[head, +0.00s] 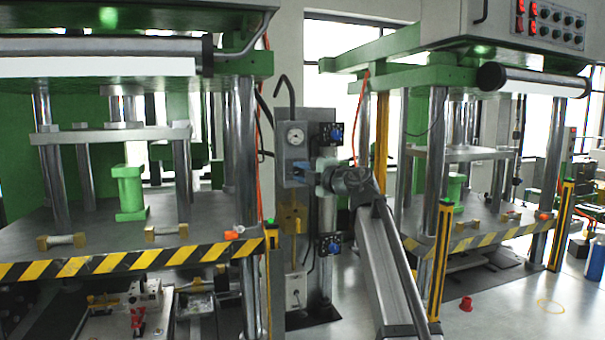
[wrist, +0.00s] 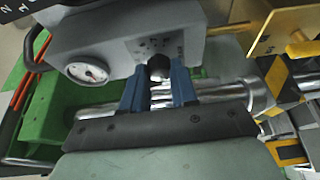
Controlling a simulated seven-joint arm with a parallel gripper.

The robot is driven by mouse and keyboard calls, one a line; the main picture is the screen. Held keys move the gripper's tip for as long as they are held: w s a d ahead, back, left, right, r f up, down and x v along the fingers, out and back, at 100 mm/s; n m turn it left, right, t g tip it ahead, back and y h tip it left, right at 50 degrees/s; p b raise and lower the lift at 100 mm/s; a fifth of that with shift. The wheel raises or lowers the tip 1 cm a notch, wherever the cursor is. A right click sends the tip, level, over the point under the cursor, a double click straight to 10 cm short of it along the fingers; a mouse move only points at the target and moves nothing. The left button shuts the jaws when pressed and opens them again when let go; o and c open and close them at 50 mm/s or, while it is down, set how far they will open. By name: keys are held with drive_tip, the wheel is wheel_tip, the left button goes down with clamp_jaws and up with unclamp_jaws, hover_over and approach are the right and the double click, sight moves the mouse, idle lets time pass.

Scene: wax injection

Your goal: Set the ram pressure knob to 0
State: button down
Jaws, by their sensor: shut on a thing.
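The ram pressure knob (wrist: 158,68) is a dark round knob on the face of a grey control box (wrist: 115,42), with small dark markings around it. A white dial gauge (wrist: 87,72) sits left of it on the same box. My gripper (wrist: 159,82) has blue fingers, one on each side of the knob, shut on it. The knob's setting cannot be read. In the head view, my gripper (head: 306,172) reaches the grey box (head: 294,147) from the right, below the gauge (head: 295,136); the knob is hidden there.
A green press with a striped edge (head: 130,259) stands left, and another press (head: 480,238) stands right. Blue-and-black units (head: 330,134) are mounted on the column beside the box. In the wrist view, a brass-coloured block (wrist: 285,28) lies right of the box.

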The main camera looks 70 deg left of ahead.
idle(0.4)
drive_tip(key=c, duration=0.9)
unclamp_jaws()
drive_tip(key=shift+o, duration=0.2)
drive_tip(key=v, duration=1.3)
drive_tip(key=shift+d, duration=0.4)
drive_tip(key=shift+w, duration=0.1)
